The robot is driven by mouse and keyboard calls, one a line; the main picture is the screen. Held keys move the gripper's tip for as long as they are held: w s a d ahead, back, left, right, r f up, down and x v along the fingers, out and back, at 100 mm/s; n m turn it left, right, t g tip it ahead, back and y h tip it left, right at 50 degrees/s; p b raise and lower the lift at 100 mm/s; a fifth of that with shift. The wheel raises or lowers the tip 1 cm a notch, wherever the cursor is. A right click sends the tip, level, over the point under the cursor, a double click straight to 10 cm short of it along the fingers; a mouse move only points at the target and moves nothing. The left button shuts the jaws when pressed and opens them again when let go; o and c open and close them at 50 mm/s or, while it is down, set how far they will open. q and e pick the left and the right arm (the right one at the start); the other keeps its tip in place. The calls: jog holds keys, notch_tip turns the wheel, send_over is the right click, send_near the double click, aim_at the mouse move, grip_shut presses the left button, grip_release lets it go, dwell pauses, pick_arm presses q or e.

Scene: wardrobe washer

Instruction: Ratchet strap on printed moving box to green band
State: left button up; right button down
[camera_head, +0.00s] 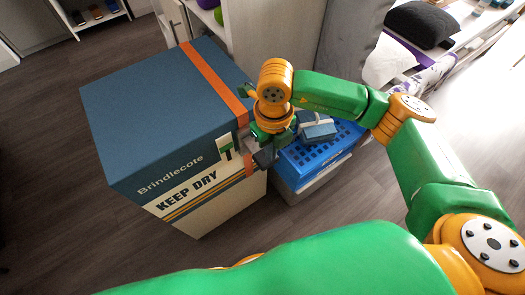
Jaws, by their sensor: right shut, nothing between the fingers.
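The printed moving box (150,110) stands on the floor at left centre, with a blue top and "Brindlecote" and "KEEP DRY" on its front. An orange strap (214,75) crosses its top and runs down the front near the right edge. A small white and green marking (225,150) sits on the front beside the strap. My right gripper (264,157) is shut and empty at the box's front right corner, close to the strap; whether it touches is unclear. The gripper and wrist hide part of the strap, and I cannot make out the ratchet clearly. My left gripper is out of view.
Right of the box, a blue perforated crate (335,148) sits on a grey container, with a small blue tied package (318,130) on it. A pale cabinet (262,35) stands behind. A bench with cushions is at the upper right. The floor at left is clear.

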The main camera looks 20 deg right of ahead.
notch_tip(320, 180, up, 6)
jog(key=p, duration=0.4)
dwell(0.3)
